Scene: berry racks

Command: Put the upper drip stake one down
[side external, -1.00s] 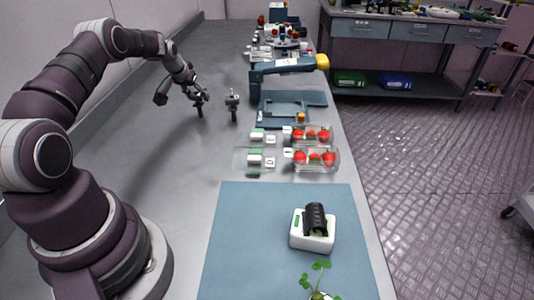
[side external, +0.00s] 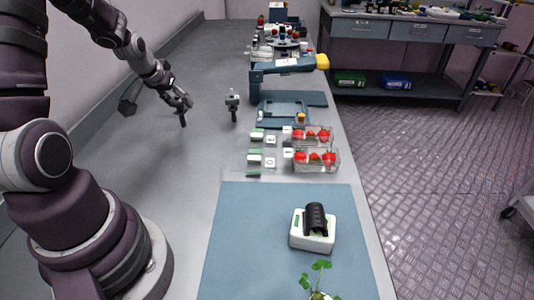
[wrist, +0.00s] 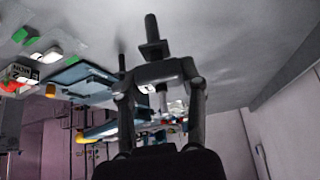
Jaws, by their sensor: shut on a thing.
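My gripper (side external: 179,103) is shut on a dark drip stake (side external: 183,120) at the left of the grey bench. In the wrist view my gripper (wrist: 160,74) closes around the stake, and its dark shaft (wrist: 151,28) and a flat collar stick out beyond the fingers. I cannot tell whether the stake's lower end touches the bench. A second stake-like piece (side external: 233,106), grey with a dark lower part, stands upright on the bench to the right of my gripper, apart from it.
To the right are a blue tray (side external: 283,112), a blue rack with a yellow end (side external: 288,66), and two clear strawberry punnets (side external: 316,160). A blue mat (side external: 250,245) with a white device (side external: 312,238) lies in front. The grey bench around my gripper is clear.

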